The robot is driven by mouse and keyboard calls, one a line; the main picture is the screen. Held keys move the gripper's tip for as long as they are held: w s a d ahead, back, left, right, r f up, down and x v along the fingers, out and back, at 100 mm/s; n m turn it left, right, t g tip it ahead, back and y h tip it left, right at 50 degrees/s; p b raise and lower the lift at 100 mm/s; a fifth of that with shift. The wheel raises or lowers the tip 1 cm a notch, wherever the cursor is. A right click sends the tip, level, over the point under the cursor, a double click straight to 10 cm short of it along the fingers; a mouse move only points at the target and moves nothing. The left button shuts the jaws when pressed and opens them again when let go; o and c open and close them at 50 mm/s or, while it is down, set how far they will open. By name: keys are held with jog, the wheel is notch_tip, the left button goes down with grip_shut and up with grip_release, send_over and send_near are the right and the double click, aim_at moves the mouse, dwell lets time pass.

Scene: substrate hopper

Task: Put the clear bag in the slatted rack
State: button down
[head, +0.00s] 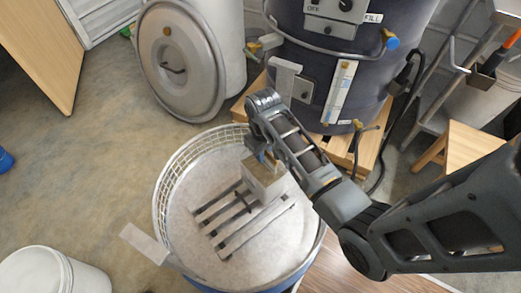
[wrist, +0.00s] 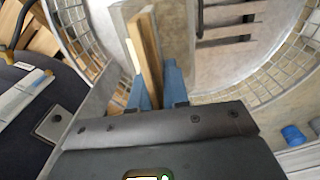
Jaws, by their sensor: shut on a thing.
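My gripper (head: 266,157) points down over the round basin, its blue fingers shut on a boxy, pale grey thing with a tan top, which I take to be the clear bag (head: 265,182). In the wrist view the bag (wrist: 122,22) stands between the blue fingers (wrist: 155,88), its tan strip gripped. The slatted rack (head: 228,226), with dark and grey bars, lies on the basin floor; its bars also show in the wrist view (wrist: 228,33). In the head view the bag overlaps the rack's upper right part. I cannot tell whether they touch. Nothing else is seen in the rack.
The basin has a wire-mesh rim (head: 172,172) around it and a flat grey tab (head: 143,243) at its left. A dark hopper (head: 340,85) on a wooden pallet stands behind. A white bucket (head: 60,275) is at the lower left. A round lid (head: 180,60) leans behind.

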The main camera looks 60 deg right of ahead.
jog(key=shift+w+f+b, duration=0.1)
jog(key=shift+f+b, duration=0.2)
jog(key=shift+f, duration=1.75)
jog(key=c, duration=1.6)
grip_release()
jog(key=shift+f, duration=0.2)
jog(key=o, duration=0.5)
notch_tip(320, 180, up, 12)
jog(key=shift+r+p, duration=0.15)
jog(key=shift+p, duration=0.75)
